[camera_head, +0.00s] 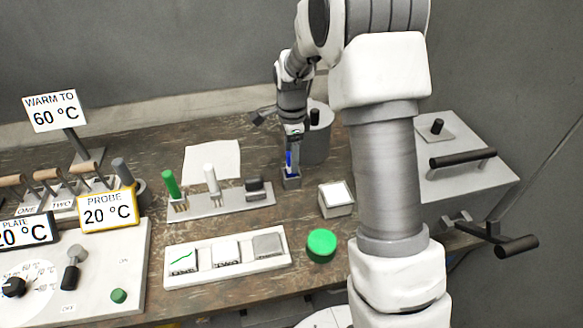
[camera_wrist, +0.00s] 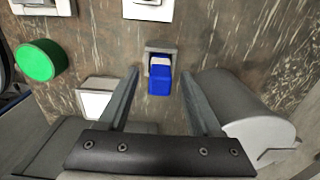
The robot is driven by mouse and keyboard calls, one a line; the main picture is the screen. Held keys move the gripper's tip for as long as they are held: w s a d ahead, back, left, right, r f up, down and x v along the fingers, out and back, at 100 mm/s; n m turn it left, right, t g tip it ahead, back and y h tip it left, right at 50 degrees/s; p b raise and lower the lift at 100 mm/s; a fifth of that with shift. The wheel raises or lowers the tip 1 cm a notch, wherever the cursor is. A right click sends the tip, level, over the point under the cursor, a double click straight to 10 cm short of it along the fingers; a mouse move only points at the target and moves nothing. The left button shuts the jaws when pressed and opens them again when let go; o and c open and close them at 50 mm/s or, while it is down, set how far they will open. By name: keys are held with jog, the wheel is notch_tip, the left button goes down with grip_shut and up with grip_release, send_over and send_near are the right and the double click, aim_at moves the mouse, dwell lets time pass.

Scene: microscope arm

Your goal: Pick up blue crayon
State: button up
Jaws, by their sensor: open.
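The blue crayon (camera_head: 288,159) stands upright in a small dark grey holder (camera_head: 291,181) on the worn brown bench. My gripper (camera_head: 292,140) is above the holder, pointing down, close to the crayon. In the wrist view its two fingers (camera_wrist: 160,78) are spread, one on each side of the crayon, with gaps visible on both sides. Part of the crayon's top is hidden by the gripper in the head view.
A grey cylinder (camera_head: 317,140) stands close behind and right of the holder. A white-topped block (camera_head: 336,197) and green button (camera_head: 321,245) are in front. A rack (camera_head: 222,203) with green and white sticks is at left. A white sheet (camera_head: 212,160) lies behind it.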

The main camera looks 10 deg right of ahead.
grip_shut()
dwell(0.3)
dwell(0.3)
